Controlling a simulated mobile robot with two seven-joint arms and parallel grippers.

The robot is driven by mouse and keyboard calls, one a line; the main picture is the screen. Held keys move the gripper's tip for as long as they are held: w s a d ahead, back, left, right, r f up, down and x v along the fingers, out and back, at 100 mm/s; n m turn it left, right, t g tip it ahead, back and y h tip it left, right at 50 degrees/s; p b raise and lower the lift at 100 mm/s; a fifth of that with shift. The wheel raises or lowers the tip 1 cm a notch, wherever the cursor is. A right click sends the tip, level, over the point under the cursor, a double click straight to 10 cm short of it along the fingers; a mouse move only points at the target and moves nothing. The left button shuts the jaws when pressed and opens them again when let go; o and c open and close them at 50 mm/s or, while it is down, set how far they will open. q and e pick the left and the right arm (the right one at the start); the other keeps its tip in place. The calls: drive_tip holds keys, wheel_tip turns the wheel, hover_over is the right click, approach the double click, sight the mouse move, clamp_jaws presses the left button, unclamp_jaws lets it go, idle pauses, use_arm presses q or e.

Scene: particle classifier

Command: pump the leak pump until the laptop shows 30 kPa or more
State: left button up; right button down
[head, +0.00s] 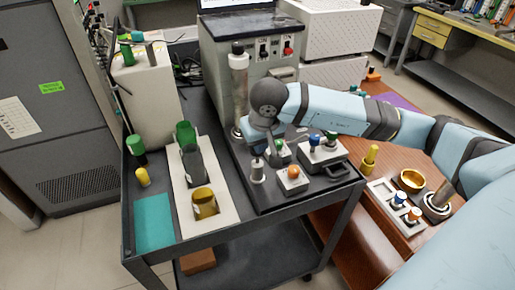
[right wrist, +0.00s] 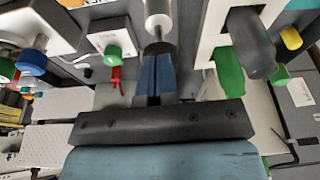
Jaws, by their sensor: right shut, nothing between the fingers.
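My right gripper (head: 262,140) is over the black cart, pointing down, with its fingertips hardly visible in the head view. In the right wrist view its blue fingers (right wrist: 155,75) are shut with nothing between them. A small upright silver cylinder (head: 257,171) stands close in front of it; it also shows past the fingertips in the right wrist view (right wrist: 158,18). It may be the leak pump, but no label is readable. I cannot tell whether the fingers touch it. The laptop (head: 222,4) shows only its lower edge at the top; its reading is cut off. My left gripper is not in view.
Beside the fingers is a green knob (right wrist: 112,50). An orange-knob box (head: 293,178) and a multi-knob box (head: 322,153) stand to the right. A grey bottle (head: 193,165) stands left on a white board (head: 223,214). A tall metal cylinder (head: 238,85) stands behind.

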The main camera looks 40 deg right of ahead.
drive_tip(key=shift+f+b, duration=0.85)
drive_tip(key=shift+f, duration=0.45)
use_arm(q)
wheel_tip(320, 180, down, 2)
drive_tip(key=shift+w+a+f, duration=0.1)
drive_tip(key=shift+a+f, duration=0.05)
use_arm(e)
drive_tip(key=s, duration=0.2)
drive_tip(key=s+r, duration=0.1)
drive_tip(key=shift+a, duration=0.25)
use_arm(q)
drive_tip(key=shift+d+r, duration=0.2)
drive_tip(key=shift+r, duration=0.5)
use_arm(e)
drive_tip(key=v, duration=1.3)
drive_tip(key=shift+r, duration=0.4)
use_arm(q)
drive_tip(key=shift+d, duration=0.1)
use_arm(e)
drive_tip(key=shift+s+a, duration=0.1)
